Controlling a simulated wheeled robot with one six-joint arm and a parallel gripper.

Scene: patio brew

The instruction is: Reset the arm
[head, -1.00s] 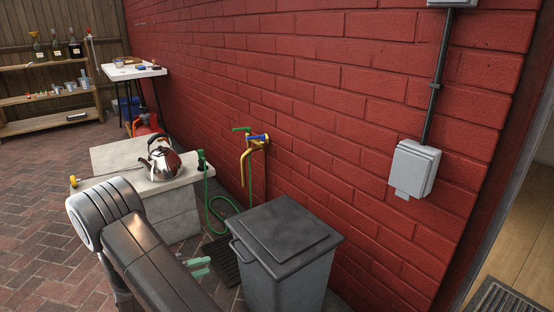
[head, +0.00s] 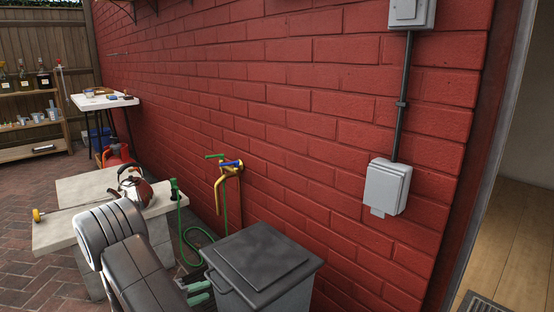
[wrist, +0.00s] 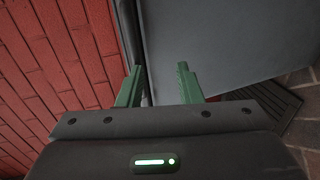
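My gripper (head: 198,291) shows low in the head view, its green fingers partly cut off from sight by my own arm. It is beside the left side of the grey lidded bin (head: 262,262), by the bin's handle. In the wrist view my gripper (wrist: 160,78) has its two green fingers apart with nothing between them. The bin's grey side (wrist: 215,40) fills the upper right behind the fingers. I cannot tell whether a finger touches the bin.
The red brick wall (head: 330,120) runs along the right side. A kettle (head: 133,187) stands on a pale counter (head: 85,188). A brass tap (head: 226,180) with a green hose is on the wall. A grey box (head: 387,187) hangs near the doorway. Brick paving is open at left.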

